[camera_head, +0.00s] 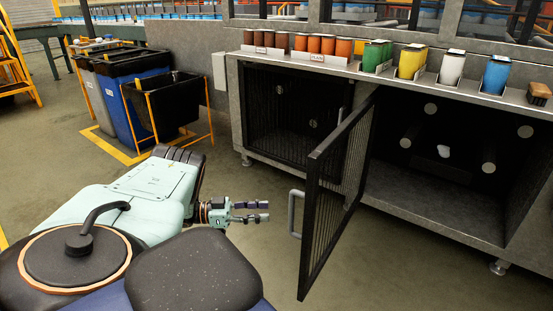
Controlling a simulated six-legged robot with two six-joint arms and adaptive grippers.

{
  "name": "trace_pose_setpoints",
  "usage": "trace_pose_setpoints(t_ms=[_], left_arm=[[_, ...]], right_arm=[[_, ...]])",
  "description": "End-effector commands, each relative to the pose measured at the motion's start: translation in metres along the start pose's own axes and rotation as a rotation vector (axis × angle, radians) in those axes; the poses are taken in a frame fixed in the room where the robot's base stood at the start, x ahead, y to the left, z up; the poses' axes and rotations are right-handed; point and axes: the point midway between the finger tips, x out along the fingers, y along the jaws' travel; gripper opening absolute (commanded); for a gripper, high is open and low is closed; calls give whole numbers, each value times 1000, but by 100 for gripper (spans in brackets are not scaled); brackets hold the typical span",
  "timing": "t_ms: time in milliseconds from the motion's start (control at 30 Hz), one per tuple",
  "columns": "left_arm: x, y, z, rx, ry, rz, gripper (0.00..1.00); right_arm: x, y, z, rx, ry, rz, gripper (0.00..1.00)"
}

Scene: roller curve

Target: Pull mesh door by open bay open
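The mesh door (337,190) has a dark frame and stands swung out from the cabinet, beside the open bay (459,150) on the right. Its light grey handle (294,214) is on the door's outer edge, facing left. My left gripper (266,211) is left of the handle, pointing right at it, with a small gap between them. Its two fingers are apart and nothing shows between them. My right gripper is not in view.
The grey cabinet (398,195) has another bay (290,112) behind dark mesh on the left. Its top holds several coloured canisters (411,61). Bins (137,85) and a black container (176,105) stand at the back left. Floor around the door is clear.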

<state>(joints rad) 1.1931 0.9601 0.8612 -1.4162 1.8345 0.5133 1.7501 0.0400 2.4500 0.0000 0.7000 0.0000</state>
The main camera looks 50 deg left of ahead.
Motion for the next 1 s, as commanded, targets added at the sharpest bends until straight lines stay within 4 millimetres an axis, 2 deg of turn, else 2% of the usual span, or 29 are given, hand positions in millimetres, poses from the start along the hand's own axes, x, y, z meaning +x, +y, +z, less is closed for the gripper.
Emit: trace_pose_setpoints(t_ms=[100, 233, 900, 1000], left_arm=[[-15, 0, 1, 1, -2, -1, 38], [-22, 0, 0, 1, 0, -1, 38], [-23, 0, 0, 5, 1, 0, 38], [-23, -5, 6, 40, -27, -24, 38]], right_arm=[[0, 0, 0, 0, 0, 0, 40], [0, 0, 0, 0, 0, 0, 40], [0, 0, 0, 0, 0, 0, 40], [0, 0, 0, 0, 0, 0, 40]])
